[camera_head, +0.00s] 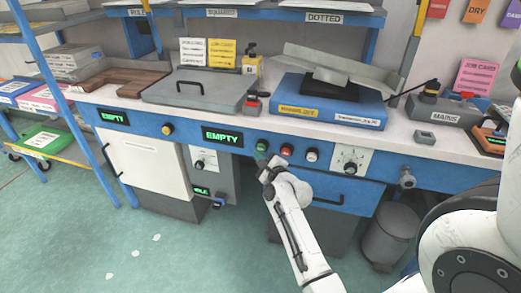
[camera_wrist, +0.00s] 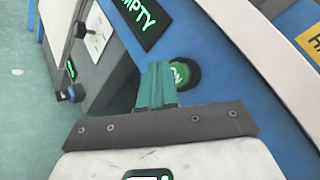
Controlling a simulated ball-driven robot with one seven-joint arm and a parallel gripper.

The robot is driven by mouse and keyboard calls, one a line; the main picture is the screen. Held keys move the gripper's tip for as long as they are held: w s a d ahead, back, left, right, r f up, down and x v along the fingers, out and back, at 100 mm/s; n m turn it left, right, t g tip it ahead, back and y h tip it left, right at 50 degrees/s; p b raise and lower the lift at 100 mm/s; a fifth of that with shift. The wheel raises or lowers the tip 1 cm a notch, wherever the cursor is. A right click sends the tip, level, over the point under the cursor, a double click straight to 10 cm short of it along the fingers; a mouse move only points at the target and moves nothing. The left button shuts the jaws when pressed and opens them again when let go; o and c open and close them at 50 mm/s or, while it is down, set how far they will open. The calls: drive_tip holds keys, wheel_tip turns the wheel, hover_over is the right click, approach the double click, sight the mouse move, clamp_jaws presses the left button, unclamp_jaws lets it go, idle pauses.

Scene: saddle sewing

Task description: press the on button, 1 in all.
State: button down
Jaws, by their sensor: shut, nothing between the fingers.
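The green on button (camera_head: 262,145) sits on the blue front panel of the bench, left of a red button and a white one. In the wrist view the green button (camera_wrist: 184,73) shows beside my fingertips, its left part hidden behind them. My gripper (camera_head: 266,162) is just below the green button in the head view. In the wrist view its teal fingers (camera_wrist: 158,66) are shut together with nothing between them. I cannot tell whether the fingertips touch the button.
The red button (camera_head: 287,150) and white button (camera_head: 312,155) are close to the right of the green one. A dial panel (camera_head: 350,162) is further right. A green-lit "EMPTY" display (camera_head: 222,135) is to the left. A grey bin (camera_head: 391,236) stands below the bench.

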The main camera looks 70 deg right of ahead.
drive_tip(key=shift+d, duration=0.15)
drive_tip(key=shift+d, duration=0.25)
